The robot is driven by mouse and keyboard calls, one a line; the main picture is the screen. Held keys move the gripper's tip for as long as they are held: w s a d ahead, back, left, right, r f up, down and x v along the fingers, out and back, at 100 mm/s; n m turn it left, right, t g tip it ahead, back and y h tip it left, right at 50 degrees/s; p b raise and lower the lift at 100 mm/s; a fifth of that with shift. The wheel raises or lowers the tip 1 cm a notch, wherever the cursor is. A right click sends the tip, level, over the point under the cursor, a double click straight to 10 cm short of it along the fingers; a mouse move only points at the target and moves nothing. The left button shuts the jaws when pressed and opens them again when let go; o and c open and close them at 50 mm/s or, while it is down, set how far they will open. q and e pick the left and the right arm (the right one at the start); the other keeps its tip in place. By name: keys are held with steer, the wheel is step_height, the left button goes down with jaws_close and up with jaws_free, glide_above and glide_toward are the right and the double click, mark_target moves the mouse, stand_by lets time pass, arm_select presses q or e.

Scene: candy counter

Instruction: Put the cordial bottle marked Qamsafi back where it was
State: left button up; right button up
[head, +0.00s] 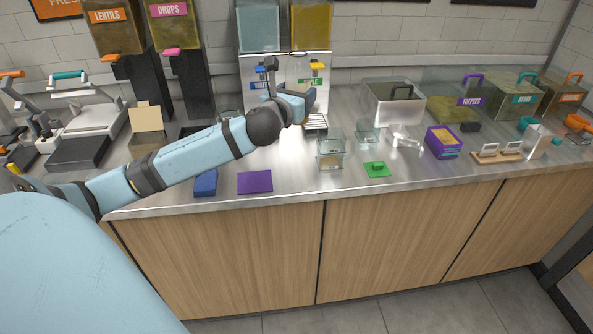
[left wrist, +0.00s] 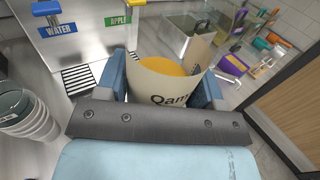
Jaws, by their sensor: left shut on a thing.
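The cordial bottle (left wrist: 168,84) shows in the left wrist view with a cream label reading "Qam", the rest cut off, and an orange top. My left gripper (left wrist: 163,92) is shut on it, one blue finger on each side. In the head view my left gripper (head: 303,103) is over the counter, in front of the drinks dispenser (head: 300,77); the bottle is mostly hidden there by the gripper and arm. My right gripper is in neither view.
A purple mat (head: 255,182) and a blue item (head: 205,183) lie at the counter's front edge. Glass containers (head: 330,150), a green mat (head: 377,169) and a purple box (head: 442,142) stand right of my gripper. A cup stack (left wrist: 25,120) shows in the left wrist view.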

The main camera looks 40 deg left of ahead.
arm_select(q)
steer(key=shift+s+a+r, duration=0.15)
steer(key=shift+r, duration=0.1)
steer(key=shift+f+b, duration=1.7)
steer(key=shift+f, duration=8)
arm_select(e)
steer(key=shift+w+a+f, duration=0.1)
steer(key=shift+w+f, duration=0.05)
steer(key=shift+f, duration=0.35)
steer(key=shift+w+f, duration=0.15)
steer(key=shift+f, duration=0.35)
arm_select(q)
steer(key=shift+f, duration=0.1)
